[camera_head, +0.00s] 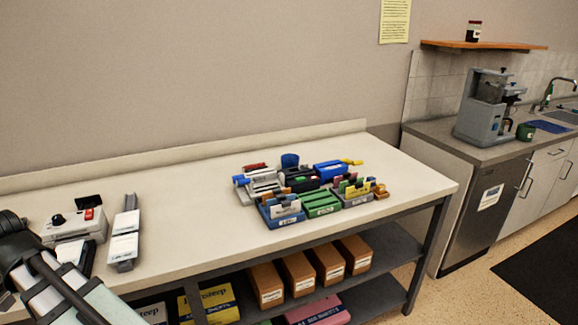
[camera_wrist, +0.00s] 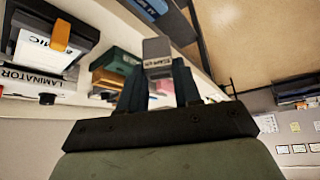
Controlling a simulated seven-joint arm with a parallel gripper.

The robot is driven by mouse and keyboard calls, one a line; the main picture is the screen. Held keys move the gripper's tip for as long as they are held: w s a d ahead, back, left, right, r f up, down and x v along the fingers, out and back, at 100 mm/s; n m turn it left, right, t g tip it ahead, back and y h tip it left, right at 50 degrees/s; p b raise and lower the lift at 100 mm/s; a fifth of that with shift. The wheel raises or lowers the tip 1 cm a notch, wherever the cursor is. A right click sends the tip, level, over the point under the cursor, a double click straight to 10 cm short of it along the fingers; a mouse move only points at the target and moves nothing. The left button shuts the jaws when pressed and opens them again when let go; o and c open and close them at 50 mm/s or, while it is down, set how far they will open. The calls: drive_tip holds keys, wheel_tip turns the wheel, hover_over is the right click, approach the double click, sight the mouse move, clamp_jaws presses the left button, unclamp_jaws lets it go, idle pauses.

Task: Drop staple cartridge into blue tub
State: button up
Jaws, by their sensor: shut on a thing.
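In the wrist view my gripper (camera_wrist: 158,72) is shut on a small grey block with a label (camera_wrist: 157,50), which appears to be the staple cartridge. The label is too small to read surely, and the fingers hide the block's lower part. In the head view, my arm is at the lower left and the gripper's fingers are not in view. A blue open tub (camera_head: 270,220) with items in it stands at the front left of the cluster on the table, well to the right of my arm. Another blue container (camera_head: 290,161) stands at the back of the cluster.
A green tub (camera_head: 318,211) stands beside the front blue one, among several small containers. A white machine (camera_head: 75,229) and a long grey device (camera_head: 124,240) are at the table's left. The white table (camera_head: 190,215) is clear between these and the cluster.

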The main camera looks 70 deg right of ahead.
drive_tip(key=w+d+r+m+h, duration=0.1)
drive_tip(key=w+d, duration=0.1)
drive_tip(key=d, duration=1)
drive_tip(key=w+d+r+m, duration=0.1)
drive_tip(key=w+d+r, duration=0.1)
drive_tip(key=d, duration=1)
drive_tip(key=w+d+r+m+h, duration=0.1)
drive_tip(key=w+d, duration=0.2)
drive_tip(key=d, duration=0.9)
drive_tip(key=s+d+r+m, duration=0.1)
drive_tip(key=s+d, duration=0.2)
drive_tip(key=d, duration=0.6)
drive_tip(key=s+d+m+h, duration=0.1)
drive_tip(key=s+d, duration=0.2)
drive_tip(key=d, duration=0.7)
drive_tip(key=s+d+r+m, duration=0.1)
drive_tip(key=s+d, duration=0.2)
drive_tip(key=d, duration=0.6)
drive_tip(key=s+d+r+m+h, duration=0.1)
drive_tip(key=s+d+m, duration=0.1)
drive_tip(key=s+d, duration=1.3)
drive_tip(key=s+d+r+m+h, duration=0.1)
drive_tip(key=s+d, duration=1.1)
drive_tip(key=d, duration=0.6)
wheel_tip(320, 180, down, 6)
drive_tip(key=shift+a+g, duration=0.3)
drive_tip(key=shift+s+f, duration=0.1)
